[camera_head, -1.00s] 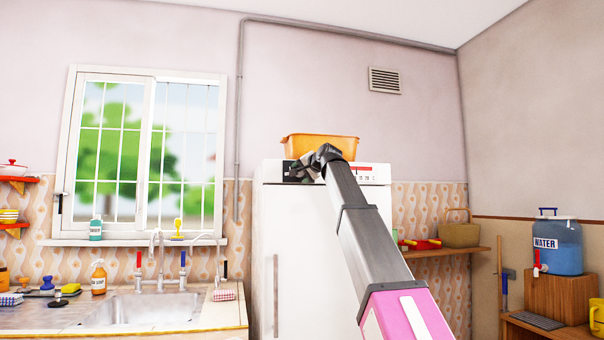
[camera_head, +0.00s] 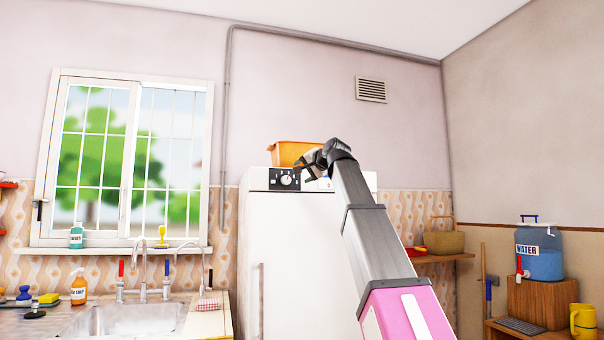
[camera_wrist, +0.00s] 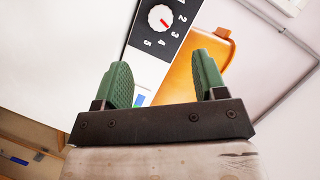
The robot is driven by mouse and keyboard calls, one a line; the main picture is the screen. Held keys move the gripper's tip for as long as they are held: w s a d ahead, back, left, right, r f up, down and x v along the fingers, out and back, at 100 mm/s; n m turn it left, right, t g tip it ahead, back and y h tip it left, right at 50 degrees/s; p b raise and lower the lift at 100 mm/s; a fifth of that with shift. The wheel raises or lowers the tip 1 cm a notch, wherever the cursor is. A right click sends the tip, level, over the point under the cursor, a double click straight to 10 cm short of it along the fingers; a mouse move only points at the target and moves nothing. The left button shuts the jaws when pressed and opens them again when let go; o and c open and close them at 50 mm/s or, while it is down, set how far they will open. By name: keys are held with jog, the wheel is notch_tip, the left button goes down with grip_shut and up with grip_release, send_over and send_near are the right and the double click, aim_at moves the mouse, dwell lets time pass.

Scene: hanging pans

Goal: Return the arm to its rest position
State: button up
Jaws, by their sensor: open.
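My arm reaches up and forward in the head view, in front of the white fridge (camera_head: 300,240). My gripper (camera_head: 306,166) is at the end of the arm, close to the top of the fridge and pointing left. In the wrist view my gripper (camera_wrist: 165,80) has its two green fingers apart, with nothing between them. Beyond the fingers are the fridge's black dial panel (camera_wrist: 160,25) and an orange tub (camera_wrist: 200,68). The tub on top of the fridge is partly hidden by my gripper in the head view.
The sink counter (camera_head: 205,318) is at the left, under the window. At the right, a shelf (camera_head: 440,259) holds a basket (camera_head: 443,241), and a water jug (camera_head: 540,262) stands on a wooden box (camera_head: 540,300).

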dwell(0.4)
jog(key=w+d+f+n+g+h, duration=0.1)
jog(key=d+f+g+h, duration=0.25)
jog(key=f, duration=2.15)
jog(key=w+d+f+g+h, duration=0.15)
jog(key=d+f, duration=0.25)
jog(key=f, duration=2.1)
jog(key=s+d+f+n+g+h, duration=0.15)
jog(key=s+f, duration=0.25)
jog(key=f, duration=0.4)
jog(key=s+d+f+g, duration=0.1)
jog(key=s+d+f, duration=0.15)
jog(key=f, duration=0.55)
jog(key=s+d+f+g+h, duration=0.1)
jog(key=s+f+g, duration=0.1)
jog(key=s+f, duration=0.4)
jog(key=s+d+f+n+g+h, duration=0.1)
jog(key=s+d+f+n+g, duration=0.1)
jog(key=s+f, duration=1.3)
notch_tip(320, 180, down, 3)
jog(key=shift+d+r+g, duration=0.1)
jog(key=shift+d+g, duration=0.55)
jog(key=shift+d, duration=0.55)
